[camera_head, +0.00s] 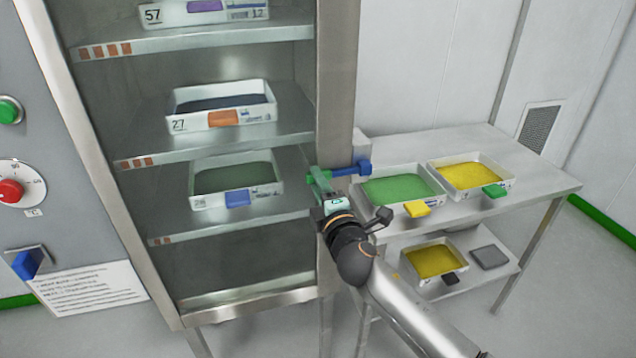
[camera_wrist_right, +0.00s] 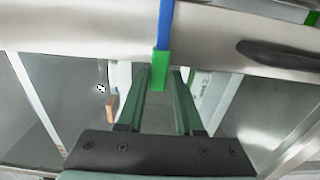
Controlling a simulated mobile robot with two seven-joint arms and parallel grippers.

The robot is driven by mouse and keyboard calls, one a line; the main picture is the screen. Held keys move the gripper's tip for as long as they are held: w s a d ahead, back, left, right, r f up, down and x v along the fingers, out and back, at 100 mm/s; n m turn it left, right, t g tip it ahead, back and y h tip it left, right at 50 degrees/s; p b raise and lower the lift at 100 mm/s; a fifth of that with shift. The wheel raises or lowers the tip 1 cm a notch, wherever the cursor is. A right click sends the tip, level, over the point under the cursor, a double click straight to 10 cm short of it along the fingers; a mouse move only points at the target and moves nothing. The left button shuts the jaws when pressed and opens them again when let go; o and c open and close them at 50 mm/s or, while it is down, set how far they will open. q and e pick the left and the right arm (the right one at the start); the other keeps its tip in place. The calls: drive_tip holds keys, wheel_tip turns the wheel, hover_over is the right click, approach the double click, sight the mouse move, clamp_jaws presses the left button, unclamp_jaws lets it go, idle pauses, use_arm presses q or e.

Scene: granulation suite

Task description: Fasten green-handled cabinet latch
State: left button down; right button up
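The cabinet (camera_head: 338,70) has steel edges, and its shelves show in the head view. On its right edge is a latch with a blue bar (camera_head: 354,169). In the right wrist view the blue bar (camera_wrist_right: 166,25) ends in a bright green handle (camera_wrist_right: 160,72). My right gripper (camera_head: 318,178) is at the latch. In the right wrist view its dark green fingers (camera_wrist_right: 163,74) are spread, and the green handle is between or just beyond their tips. I cannot tell whether they touch it. My left gripper is not in view.
Trays of powder stand on the cabinet shelves (camera_head: 225,145). A steel table (camera_head: 530,170) to the right holds green and yellow powder trays, with another tray on its lower shelf. A control panel (camera_head: 25,150) with buttons and a dial is at the left.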

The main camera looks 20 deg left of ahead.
drive_tip(key=o, duration=0.3)
drive_tip(key=shift+s, duration=0.1)
drive_tip(key=v, duration=1.2)
drive_tip(key=shift+s+d+p, duration=0.1)
drive_tip(key=shift+d+p, duration=0.1)
drive_tip(key=shift+p, duration=0.2)
